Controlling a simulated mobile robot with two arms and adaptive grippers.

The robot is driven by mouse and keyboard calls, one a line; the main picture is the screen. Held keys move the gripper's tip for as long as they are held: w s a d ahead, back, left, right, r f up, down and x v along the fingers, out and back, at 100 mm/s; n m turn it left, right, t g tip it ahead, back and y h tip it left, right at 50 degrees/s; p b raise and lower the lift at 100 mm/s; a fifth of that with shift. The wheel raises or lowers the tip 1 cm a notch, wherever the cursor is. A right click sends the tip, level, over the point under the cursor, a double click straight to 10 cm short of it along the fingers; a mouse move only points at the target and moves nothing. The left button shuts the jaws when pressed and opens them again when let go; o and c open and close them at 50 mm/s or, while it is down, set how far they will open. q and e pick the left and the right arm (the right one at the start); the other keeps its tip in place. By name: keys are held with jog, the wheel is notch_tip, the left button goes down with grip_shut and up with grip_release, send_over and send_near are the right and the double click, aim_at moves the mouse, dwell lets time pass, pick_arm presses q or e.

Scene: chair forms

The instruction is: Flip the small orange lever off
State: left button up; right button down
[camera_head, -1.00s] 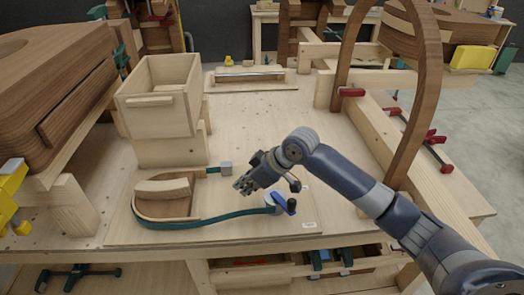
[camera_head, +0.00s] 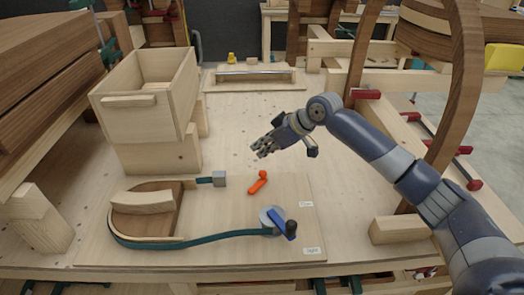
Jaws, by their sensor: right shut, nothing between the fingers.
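A small orange lever (camera_head: 258,183) is on the flat wooden board (camera_head: 240,215), between a grey block and a blue-handled crank. Its arm slants down-left from a round knob end. My right gripper (camera_head: 262,150) is above and behind the lever in the picture, apart from it. Its fingers are shut and empty, pointing left and down. My left gripper is not in view.
The blue lever (camera_head: 281,223) with a dark knob stands in front of the orange lever. A green strap (camera_head: 200,240) runs around a curved wooden form (camera_head: 145,208) at the left. An open wooden box (camera_head: 148,98) stands behind. Bent wooden chair parts rise at the right.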

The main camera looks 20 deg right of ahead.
aim_at(257, 182)
jog(key=p+x, duration=0.2)
jog(key=x, duration=0.5)
jog(key=shift+a+r, duration=0.1)
jog(key=shift+a, duration=0.1)
jog(key=shift+w+f, duration=0.25)
jog(key=shift+f, duration=0.2)
jog(key=s+d+p, duration=0.2)
jog(key=shift+s+d+f, duration=0.1)
jog(key=shift+s+f, duration=0.05)
jog(key=shift+s, duration=0.2)
jog(key=shift+s+d, duration=0.15)
jog(key=shift+s, duration=0.05)
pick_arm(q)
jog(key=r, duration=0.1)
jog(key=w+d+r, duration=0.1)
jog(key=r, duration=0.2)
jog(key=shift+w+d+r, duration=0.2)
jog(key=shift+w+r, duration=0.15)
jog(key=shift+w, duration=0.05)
pick_arm(e)
jog(key=shift+f, duration=0.15)
